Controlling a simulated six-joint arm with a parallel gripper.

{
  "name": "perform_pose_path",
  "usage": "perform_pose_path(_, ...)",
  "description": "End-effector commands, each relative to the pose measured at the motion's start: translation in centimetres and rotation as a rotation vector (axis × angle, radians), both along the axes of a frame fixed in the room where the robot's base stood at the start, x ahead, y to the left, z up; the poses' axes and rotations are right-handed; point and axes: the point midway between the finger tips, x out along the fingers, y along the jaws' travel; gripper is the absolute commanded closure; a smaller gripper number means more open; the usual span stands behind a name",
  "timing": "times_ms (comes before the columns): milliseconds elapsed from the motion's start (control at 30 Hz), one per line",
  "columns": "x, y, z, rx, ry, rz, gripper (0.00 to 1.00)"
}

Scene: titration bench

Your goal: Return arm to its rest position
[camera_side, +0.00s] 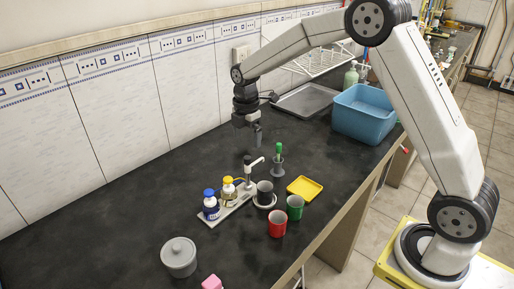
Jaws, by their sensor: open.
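My arm arches in from the right side of the side view. My gripper (257,135) points down above the dark bench (110,215), behind the titration items. It is open, and nothing shows between its fingers. The titration stand (232,207) is below and to the left of it, with a blue-capped bottle (211,208) and a yellow-capped bottle (228,190) on it. A dark grey cup (265,192) stands at the stand's right end, under a white spout. A green-topped tool stands upright in a small grey holder (277,168).
A red cup (277,224), a green cup (295,208) and a yellow tray (305,188) stand near the front edge. A blue basin (364,115) and grey tray (305,101) are at the back. The bench's left is clear.

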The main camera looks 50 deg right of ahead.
Motion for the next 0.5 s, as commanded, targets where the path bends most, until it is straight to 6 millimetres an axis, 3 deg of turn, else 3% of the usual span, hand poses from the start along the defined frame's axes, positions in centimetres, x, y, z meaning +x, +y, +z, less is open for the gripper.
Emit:
perform_pose_path(267, -1.8, 0.5, 0.2, 0.0, -0.021, -0.144, 0.0)
perform_pose_path(500, -5.6, 1.3, 0.2, 0.011, -0.064, -0.433, 0.0)
